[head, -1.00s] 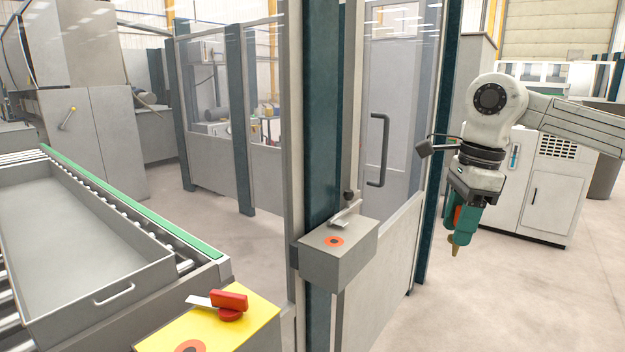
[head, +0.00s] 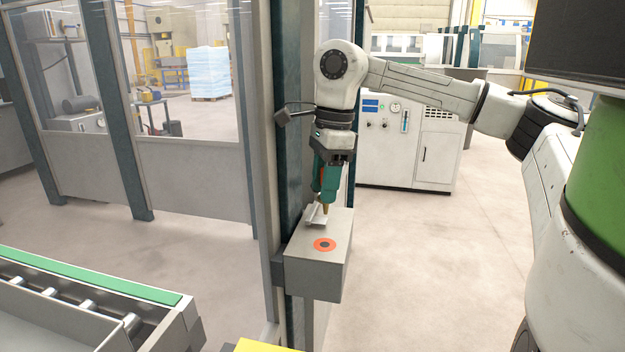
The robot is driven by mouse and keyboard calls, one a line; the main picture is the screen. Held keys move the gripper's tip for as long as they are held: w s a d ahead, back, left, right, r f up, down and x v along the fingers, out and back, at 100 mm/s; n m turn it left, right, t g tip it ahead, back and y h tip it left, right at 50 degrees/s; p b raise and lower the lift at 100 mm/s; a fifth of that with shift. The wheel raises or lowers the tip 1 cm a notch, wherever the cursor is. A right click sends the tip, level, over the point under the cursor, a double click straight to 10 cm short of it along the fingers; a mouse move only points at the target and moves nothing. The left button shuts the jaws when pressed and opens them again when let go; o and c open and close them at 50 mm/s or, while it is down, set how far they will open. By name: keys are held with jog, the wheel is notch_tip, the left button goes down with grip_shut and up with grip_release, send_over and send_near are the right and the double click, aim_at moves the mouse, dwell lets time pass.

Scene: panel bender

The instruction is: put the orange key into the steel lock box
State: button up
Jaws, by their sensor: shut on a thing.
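The steel lock box (head: 318,268) is a grey box fixed to the dark post. Its top carries an orange ring with a dark centre (head: 324,244) and a metal latch piece (head: 314,216) at the back. My gripper (head: 325,193) has green fingers, points down and is shut on the orange key. The tip appears above the back of the box, beside the latch piece and behind the ring. I cannot tell whether it touches the latch piece.
The dark post (head: 289,130) and fence panel (head: 200,180) stand close left of my gripper. A roller conveyor with a green edge (head: 90,278) and a yellow box corner (head: 262,346) are at the lower left. A white cabinet (head: 405,150) stands behind. Floor at right is open.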

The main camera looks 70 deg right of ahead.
aim_at(324, 227)
jog(key=shift+f+b, duration=1.6)
jog(key=shift+f, duration=1.2)
jog(key=shift+f+b, duration=0.2)
jog(key=shift+b, duration=0.1)
jog(key=shift+f+b, duration=1.6)
jog(key=shift+f, duration=0.5)
jog(key=o, duration=1.1)
jog(key=shift+o, duration=0.2)
jog(key=shift+r, duration=0.1)
jog(key=r, duration=0.7)
jog(key=s+r, duration=0.1)
jog(key=r, duration=0.2)
jog(key=shift+d+r, duration=0.3)
jog(key=shift+d, duration=0.05)
